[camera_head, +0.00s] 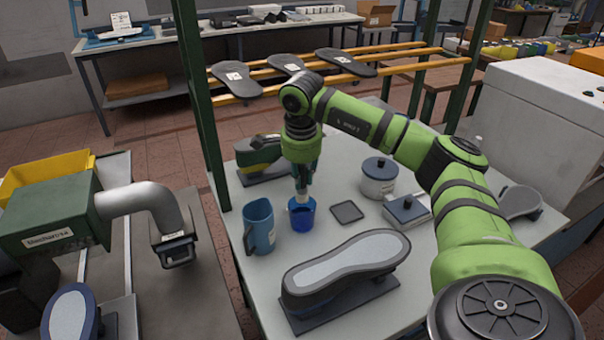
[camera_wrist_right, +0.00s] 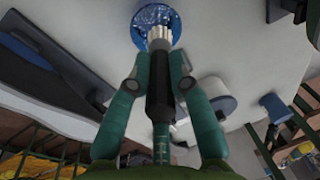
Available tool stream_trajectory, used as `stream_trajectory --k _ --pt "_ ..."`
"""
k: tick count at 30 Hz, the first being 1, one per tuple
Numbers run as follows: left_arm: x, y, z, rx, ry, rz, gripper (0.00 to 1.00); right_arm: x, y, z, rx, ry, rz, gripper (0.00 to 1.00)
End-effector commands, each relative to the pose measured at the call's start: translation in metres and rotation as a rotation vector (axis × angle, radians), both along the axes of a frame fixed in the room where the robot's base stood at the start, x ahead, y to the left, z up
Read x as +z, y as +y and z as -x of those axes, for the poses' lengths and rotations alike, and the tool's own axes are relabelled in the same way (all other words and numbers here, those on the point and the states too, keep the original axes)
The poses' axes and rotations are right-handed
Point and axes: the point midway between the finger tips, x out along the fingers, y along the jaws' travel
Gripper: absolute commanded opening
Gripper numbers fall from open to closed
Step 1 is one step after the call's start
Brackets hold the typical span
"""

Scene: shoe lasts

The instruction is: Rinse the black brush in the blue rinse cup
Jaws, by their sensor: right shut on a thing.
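My right gripper (camera_head: 301,186) points straight down over the blue rinse cup (camera_head: 301,217) on the pale worktable. It is shut on the black brush, whose dark handle (camera_wrist_right: 159,88) runs between the two green fingers in the wrist view. The brush's pale bristles (camera_wrist_right: 158,36) overlap the mouth of the rinse cup (camera_wrist_right: 143,17), which shows a blue, light-flecked inside. In the head view the brush tip meets the cup's rim; how deep it reaches is hard to tell. My left gripper is not in view.
A larger blue jug (camera_head: 259,229) stands close left of the cup. A dark square pad (camera_head: 347,211) lies to the right, with a lidded pot (camera_head: 378,178) behind it. A sole-up shoe last (camera_head: 345,268) fills the front. A suction nozzle (camera_head: 176,248) stands left.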

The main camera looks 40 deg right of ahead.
Motion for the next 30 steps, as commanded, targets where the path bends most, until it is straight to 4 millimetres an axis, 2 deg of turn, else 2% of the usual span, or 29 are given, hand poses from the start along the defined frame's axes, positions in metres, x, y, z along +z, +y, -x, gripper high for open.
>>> stream_trajectory --k 1,18,24,30 --pt "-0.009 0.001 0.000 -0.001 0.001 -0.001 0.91 -0.010 0.000 0.000 0.000 0.000 0.001 0.00" --pt "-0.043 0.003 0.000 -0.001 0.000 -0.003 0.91 -0.066 0.000 0.000 0.000 0.000 0.001 0.00" --pt "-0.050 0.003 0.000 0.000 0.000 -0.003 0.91 -0.077 0.000 0.000 0.000 0.000 0.000 0.00" --pt "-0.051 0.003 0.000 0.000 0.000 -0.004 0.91 -0.079 0.000 0.000 0.000 0.000 0.000 0.00"
